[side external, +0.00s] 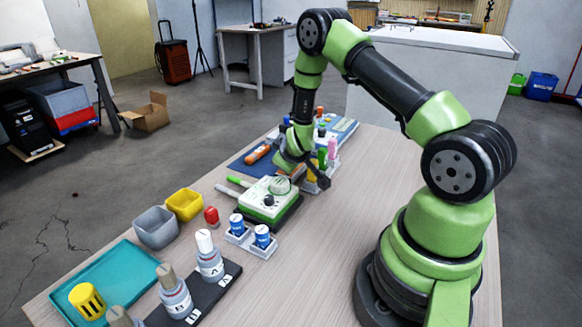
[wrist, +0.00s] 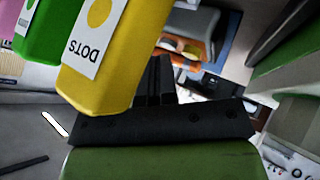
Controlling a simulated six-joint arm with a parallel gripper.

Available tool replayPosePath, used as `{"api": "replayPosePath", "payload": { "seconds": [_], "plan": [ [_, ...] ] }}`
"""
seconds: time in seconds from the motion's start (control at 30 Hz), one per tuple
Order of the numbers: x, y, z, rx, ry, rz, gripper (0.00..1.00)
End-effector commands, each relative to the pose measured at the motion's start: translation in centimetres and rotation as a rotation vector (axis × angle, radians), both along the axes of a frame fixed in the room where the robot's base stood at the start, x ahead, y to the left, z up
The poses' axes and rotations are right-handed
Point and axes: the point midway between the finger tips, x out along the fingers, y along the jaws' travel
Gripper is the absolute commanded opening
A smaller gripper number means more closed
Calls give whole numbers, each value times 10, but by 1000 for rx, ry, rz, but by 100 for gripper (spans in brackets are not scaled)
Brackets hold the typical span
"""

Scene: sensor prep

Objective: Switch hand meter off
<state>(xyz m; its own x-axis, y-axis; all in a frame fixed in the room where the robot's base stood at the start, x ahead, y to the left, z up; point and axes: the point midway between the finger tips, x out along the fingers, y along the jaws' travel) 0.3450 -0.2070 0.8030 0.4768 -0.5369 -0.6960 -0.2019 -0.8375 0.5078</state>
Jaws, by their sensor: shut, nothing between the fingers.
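An orange hand-held device (side external: 257,153), which looks like the hand meter, lies on a dark blue mat (side external: 237,166) at the far side of the table. In the wrist view an orange thing with pale round parts (wrist: 182,50), likely the same device, shows beyond my fingers, partly covered. Its switch cannot be made out. My gripper (side external: 322,182) is over the table, right of the device and close to the upright markers. In the wrist view my gripper (wrist: 160,65) has its fingers together, with nothing between them.
A yellow marker labelled DOTS (wrist: 115,60) looms close beside my fingers, with a green marker (wrist: 45,30) behind. A white-green dial instrument (side external: 268,198) stands nearby. Yellow (side external: 185,204) and grey bins (side external: 156,228), bottles and a teal tray (side external: 125,272) fill the near left.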

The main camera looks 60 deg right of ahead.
Motion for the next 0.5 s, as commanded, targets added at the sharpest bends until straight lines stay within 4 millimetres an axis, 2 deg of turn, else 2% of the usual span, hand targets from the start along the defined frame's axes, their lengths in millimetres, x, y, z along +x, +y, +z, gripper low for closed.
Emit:
{"api": "replayPosePath", "payload": {
  "seconds": [0.3,0.5],
  "plan": [
    [-1,0,14,1,0,-1,0],
    [-1,0,14,0,1,-1,0]
  ]
}}
